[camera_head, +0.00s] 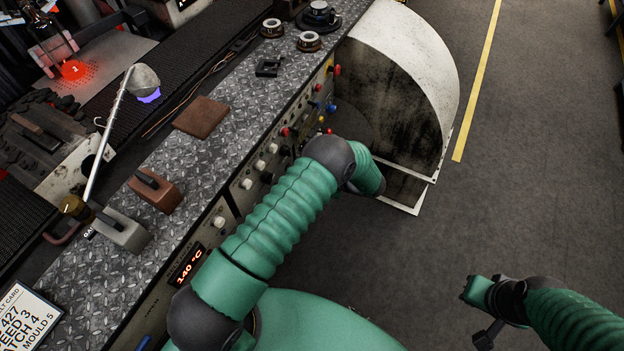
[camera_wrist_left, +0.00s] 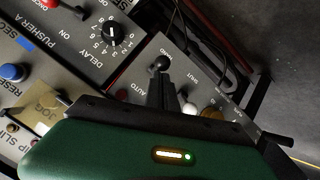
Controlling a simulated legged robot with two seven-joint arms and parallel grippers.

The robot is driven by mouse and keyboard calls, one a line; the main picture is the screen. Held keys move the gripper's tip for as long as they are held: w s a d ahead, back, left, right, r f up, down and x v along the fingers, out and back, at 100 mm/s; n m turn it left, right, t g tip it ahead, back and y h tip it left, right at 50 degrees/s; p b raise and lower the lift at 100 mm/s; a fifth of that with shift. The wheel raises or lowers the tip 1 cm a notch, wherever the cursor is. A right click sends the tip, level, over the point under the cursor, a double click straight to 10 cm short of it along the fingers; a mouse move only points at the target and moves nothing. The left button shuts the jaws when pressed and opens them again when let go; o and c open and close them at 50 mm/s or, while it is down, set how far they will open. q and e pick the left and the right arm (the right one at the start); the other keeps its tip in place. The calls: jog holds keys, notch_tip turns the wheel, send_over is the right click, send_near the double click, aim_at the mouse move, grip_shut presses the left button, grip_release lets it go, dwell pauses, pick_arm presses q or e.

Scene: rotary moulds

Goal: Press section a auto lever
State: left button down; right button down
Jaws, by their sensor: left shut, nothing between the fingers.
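In the left wrist view a small dark ball-topped lever (camera_wrist_left: 160,63) stands on a grey panel with lettering that reads AUTO to its lower left and SHUT to its right. My left gripper (camera_wrist_left: 162,80) is shut and empty, its dark fingertips right at the ball; I cannot tell whether they touch it. The lever's base is hidden behind the fingers. In the head view my left arm bends over the control panel (camera_head: 247,190) and hides the gripper. My right gripper (camera_head: 488,336) is low at the right, away from the panel; its finger opening is unclear.
In the left wrist view a DELAY dial (camera_wrist_left: 112,34), a blue button (camera_wrist_left: 13,73) and a white knob (camera_wrist_left: 190,108) are nearby. In the head view a large pale curved guard (camera_head: 410,65) stands beyond my arm. The floor (camera_head: 545,170) at the right is clear.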

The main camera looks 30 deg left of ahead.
pick_arm(q)
notch_tip(320, 180, down, 5)
jog(key=y+b, duration=0.4)
jog(key=b, duration=0.5)
jog(key=shift+s+a, duration=0.1)
